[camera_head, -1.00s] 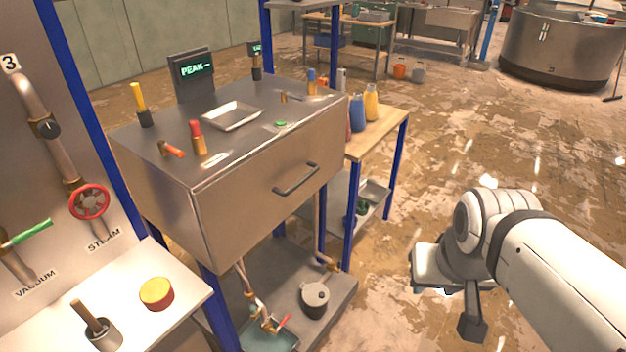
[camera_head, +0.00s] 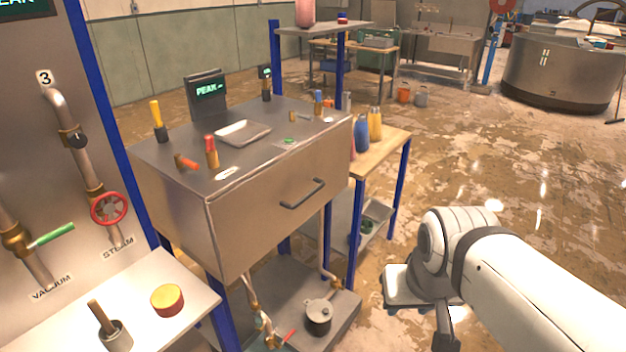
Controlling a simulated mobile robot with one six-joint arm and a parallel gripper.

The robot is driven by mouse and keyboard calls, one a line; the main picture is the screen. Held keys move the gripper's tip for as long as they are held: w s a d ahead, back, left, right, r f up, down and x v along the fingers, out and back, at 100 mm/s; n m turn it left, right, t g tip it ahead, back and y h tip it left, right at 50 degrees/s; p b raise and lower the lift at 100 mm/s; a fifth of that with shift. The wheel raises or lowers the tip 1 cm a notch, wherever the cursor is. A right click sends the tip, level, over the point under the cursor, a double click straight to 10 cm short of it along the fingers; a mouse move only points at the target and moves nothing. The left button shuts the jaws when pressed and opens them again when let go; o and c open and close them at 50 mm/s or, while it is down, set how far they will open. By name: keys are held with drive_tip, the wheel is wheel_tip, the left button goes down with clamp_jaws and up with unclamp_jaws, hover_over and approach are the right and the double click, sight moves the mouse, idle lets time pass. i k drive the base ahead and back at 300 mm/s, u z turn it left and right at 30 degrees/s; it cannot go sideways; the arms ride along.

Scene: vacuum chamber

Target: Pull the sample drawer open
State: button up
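The sample drawer (camera_head: 265,215) is the broad metal front of the steel cabinet on blue legs, left of centre. It looks closed, flush with the cabinet body. Its dark bar handle (camera_head: 303,194) sits on the right half of the front, with nothing touching it. My gripper (camera_head: 425,305) is at the end of my white arm at lower right, well apart from the handle, to its right and lower in the picture. Its fingers are partly hidden and seen at an angle, so its opening is unclear. I see nothing held in it.
The cabinet top carries a tray (camera_head: 243,133), small valves and a screen (camera_head: 207,90). A wooden side table (camera_head: 388,150) with bottles stands just right of the cabinet. A white bench (camera_head: 180,310) is at lower left. Open floor lies to the right.

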sight(246, 221)
drive_tip(key=z, duration=0.05)
drive_tip(key=i, duration=1)
drive_tip(key=u, duration=0.05)
